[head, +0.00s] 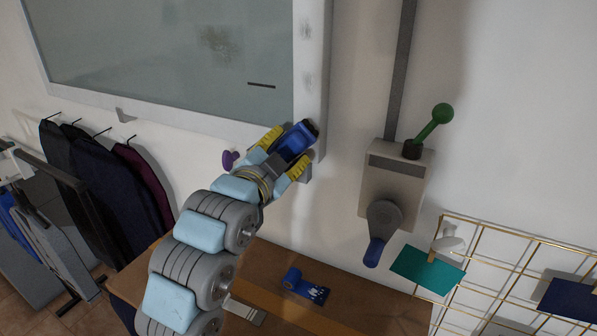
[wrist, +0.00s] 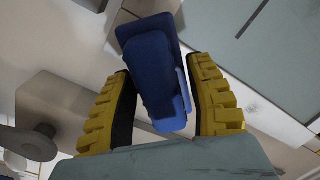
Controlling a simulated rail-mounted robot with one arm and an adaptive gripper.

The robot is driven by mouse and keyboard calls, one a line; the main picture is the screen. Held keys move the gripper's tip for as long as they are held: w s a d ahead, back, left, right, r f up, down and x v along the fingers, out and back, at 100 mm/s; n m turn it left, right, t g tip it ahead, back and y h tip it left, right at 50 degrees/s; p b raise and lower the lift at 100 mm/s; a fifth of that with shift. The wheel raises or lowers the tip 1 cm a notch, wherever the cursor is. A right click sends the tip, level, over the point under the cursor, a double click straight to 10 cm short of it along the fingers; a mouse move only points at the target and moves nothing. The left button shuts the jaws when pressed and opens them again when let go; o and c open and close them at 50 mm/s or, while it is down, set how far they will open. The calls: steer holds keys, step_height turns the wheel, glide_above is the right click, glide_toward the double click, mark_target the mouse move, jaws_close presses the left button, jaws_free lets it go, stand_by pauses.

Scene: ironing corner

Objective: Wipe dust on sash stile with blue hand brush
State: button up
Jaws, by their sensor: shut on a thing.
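The blue hand brush (head: 296,141) is held between the yellow fingers of my gripper (head: 285,152). The wrist view also shows the brush (wrist: 157,75) between both fingers, sticking out past their tips. In the head view the brush is at the lower right corner of the window frame, at the foot of the sash stile (head: 312,112). I cannot tell whether it touches the frame. The stile is the white upright on the window's right side. Faint grey dust patches (head: 307,82) show on it, above the brush.
A grey wall box (head: 402,170) with a green-knobbed lever stands right of the stile. A purple knob (head: 229,160) is left of my gripper. Dark garments (head: 95,180) hang left.

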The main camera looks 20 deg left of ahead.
steer(key=s+a+r+h+b, duration=0.1)
steer(key=s+a+r+b, duration=0.2)
steer(key=r, duration=0.7)
steer(key=shift+m, duration=0.6)
steer(key=shift+w+d+r+p, duration=0.25)
steer(key=shift+w+r+p, duration=0.05)
steer(key=shift+w+p, duration=0.45)
steer(key=shift+w+d+r+p, duration=0.2)
steer(key=shift+w+r+p, duration=0.1)
steer(key=shift+w+p, duration=0.45)
steer(key=shift+w+d+r+p, duration=0.3)
steer(key=shift+w+p, duration=0.35)
steer(key=shift+w, duration=0.2)
steer(key=shift+w+d+b, duration=0.15)
steer(key=shift+w+b, duration=0.15)
steer(key=shift+w, duration=0.6)
